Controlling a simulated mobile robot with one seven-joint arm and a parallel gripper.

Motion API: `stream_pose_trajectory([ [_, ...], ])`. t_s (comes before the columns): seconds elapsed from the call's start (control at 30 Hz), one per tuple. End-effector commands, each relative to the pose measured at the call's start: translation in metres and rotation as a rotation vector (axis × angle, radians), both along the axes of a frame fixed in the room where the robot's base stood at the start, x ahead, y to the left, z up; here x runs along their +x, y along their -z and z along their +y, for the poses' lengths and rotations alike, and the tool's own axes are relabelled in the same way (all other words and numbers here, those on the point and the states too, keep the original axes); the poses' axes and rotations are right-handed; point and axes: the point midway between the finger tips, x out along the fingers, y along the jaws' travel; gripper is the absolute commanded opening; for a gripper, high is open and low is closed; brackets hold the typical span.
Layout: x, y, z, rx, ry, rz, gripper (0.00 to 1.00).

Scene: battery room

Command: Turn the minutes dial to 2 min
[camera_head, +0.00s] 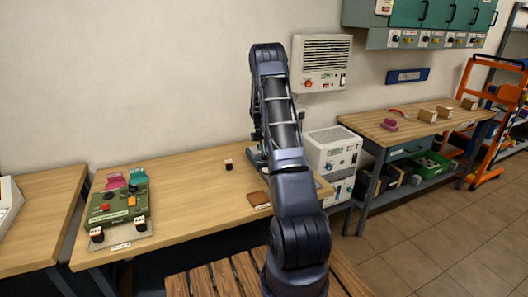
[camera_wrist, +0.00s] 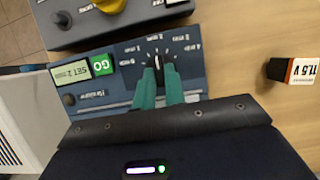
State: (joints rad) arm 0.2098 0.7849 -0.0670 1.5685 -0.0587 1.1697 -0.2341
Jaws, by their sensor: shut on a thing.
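The minutes dial (camera_wrist: 158,61) is a black knob with a white pointer line on a blue-grey panel (camera_wrist: 125,60) in the wrist view. Its pointer lies nearly upright in the picture, among small printed marks that I cannot read surely. My gripper (camera_wrist: 159,70) has its two teal fingers shut on the dial, one on each side. A small pale display (camera_wrist: 71,74) on the panel appears to read SET 2, with a green GO button (camera_wrist: 102,65) beside it. In the head view my arm hides the gripper and most of this device.
A black block labelled 11.5 V (camera_wrist: 301,71) stands right of the panel. Another device with a yellow knob (camera_wrist: 110,5) is at the wrist view's top. In the head view, a green box with knobs (camera_head: 118,208) sits on the bench's left, and white units (camera_head: 331,155) stand right.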

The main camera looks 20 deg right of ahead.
Motion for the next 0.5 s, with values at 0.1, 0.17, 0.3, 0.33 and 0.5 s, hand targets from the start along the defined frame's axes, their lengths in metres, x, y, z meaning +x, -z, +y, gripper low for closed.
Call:
stream_pose_trajectory([
  [0.1, -0.0001, -0.0001, -0.0002, 0.000, 0.002, 0.000, 0.00],
  [0.17, -0.0001, -0.0001, -0.0002, 0.000, 0.002, 0.000, 0.00],
  [0.3, -0.0001, -0.0001, -0.0002, 0.000, 0.002, 0.000, 0.00],
  [0.33, -0.0001, -0.0001, -0.0002, 0.000, 0.002, 0.000, 0.00],
  [0.5, -0.0001, -0.0001, -0.0002, 0.000, 0.001, 0.000, 0.34],
])
